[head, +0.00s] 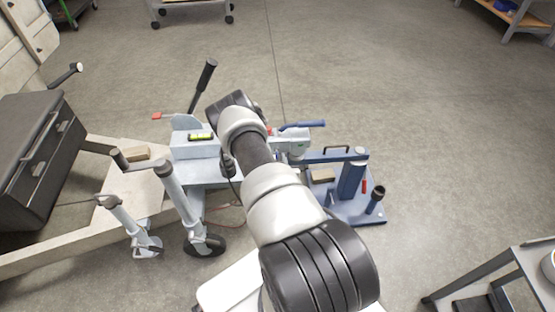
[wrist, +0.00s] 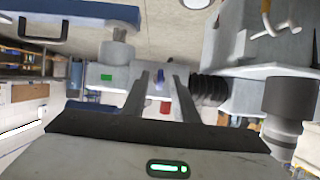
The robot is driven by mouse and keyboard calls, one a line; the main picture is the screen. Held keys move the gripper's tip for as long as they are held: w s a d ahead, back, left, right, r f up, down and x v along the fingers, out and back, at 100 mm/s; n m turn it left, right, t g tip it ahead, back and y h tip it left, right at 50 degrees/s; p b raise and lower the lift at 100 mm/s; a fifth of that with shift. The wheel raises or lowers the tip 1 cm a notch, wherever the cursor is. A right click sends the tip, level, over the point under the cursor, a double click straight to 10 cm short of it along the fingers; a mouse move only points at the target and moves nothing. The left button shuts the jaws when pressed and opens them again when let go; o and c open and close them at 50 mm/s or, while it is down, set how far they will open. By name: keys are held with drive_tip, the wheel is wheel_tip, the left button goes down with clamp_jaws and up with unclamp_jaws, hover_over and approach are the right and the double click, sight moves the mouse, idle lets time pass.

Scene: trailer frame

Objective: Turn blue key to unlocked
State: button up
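The blue key (wrist: 160,79) shows in the wrist view as a small dark blue piece on the grey coupler housing (wrist: 122,76). My gripper (wrist: 161,82) has its two fingers apart, one on each side of the key in the picture. A gap shows between the key and each finger, so the gripper looks open. I cannot tell how far the fingertips are from the key in depth. In the head view my arm hides the gripper and the key, and the grey coupler (head: 291,141) shows just right of the arm.
A blue lever (head: 302,125) sits on top of the coupler. A blue stand (head: 352,178) is at its right, with a dark post and a red-handled item. A jack (head: 176,190), a wheel and a black toolbox (head: 40,140) are at left.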

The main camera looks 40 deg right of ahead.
drive_tip(key=p+v, duration=0.3)
drive_tip(key=v, duration=1.4)
drive_tip(key=shift+s+p, duration=0.2)
drive_tip(key=shift+p, duration=0.2)
